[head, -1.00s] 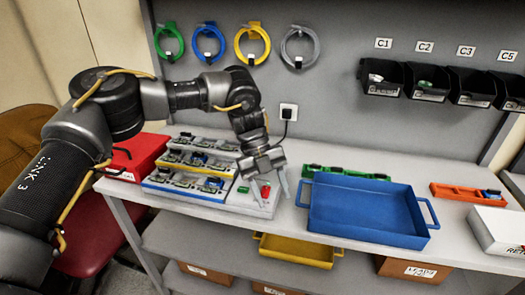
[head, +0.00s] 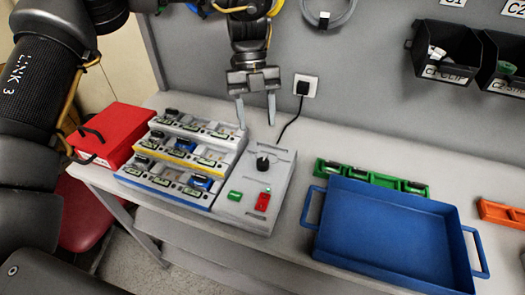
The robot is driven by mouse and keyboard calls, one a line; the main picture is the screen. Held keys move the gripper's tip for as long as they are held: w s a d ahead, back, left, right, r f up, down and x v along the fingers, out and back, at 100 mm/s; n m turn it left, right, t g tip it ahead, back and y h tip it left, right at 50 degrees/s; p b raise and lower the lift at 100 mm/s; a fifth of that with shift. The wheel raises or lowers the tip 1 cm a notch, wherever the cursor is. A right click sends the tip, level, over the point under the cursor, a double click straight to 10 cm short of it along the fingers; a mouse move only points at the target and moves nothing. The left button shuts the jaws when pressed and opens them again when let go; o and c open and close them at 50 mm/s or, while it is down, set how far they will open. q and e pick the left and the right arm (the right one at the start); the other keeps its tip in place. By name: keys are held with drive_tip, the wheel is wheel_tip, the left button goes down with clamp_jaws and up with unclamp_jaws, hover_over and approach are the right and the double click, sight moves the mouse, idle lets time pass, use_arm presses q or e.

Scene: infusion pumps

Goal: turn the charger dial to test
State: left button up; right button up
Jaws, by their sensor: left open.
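The charger (head: 248,215) is a pale grey box on the bench, with a black dial (head: 262,163) on its upper part. Below the dial are a green button (head: 235,196) and a red switch (head: 263,201). The dial's pointer setting and any test marking are too small to read. My left gripper (head: 257,112) hangs above the far end of the charger, fingers down, spread apart and empty. It is clear of the dial. My right gripper does not show.
Stepped racks (head: 185,150) of small modules stand left of the charger, beside a red case (head: 112,132). A blue tray (head: 390,235) and a green holder (head: 372,179) are to the right. A black cable runs from the charger to the wall socket (head: 305,86).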

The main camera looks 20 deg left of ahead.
sight(263, 161)
use_arm(q)
drive_tip(key=x, duration=0.9)
drive_tip(key=shift+w+d+f+p, duration=0.1)
drive_tip(key=shift+w+f+p, duration=0.1)
drive_tip(key=shift+f+p, duration=0.2)
drive_tip(key=shift+d+f, duration=0.1)
drive_tip(key=shift+f, duration=0.15)
drive_tip(key=shift+s+f, duration=0.1)
drive_tip(key=shift+f, duration=0.1)
drive_tip(key=c, duration=1)
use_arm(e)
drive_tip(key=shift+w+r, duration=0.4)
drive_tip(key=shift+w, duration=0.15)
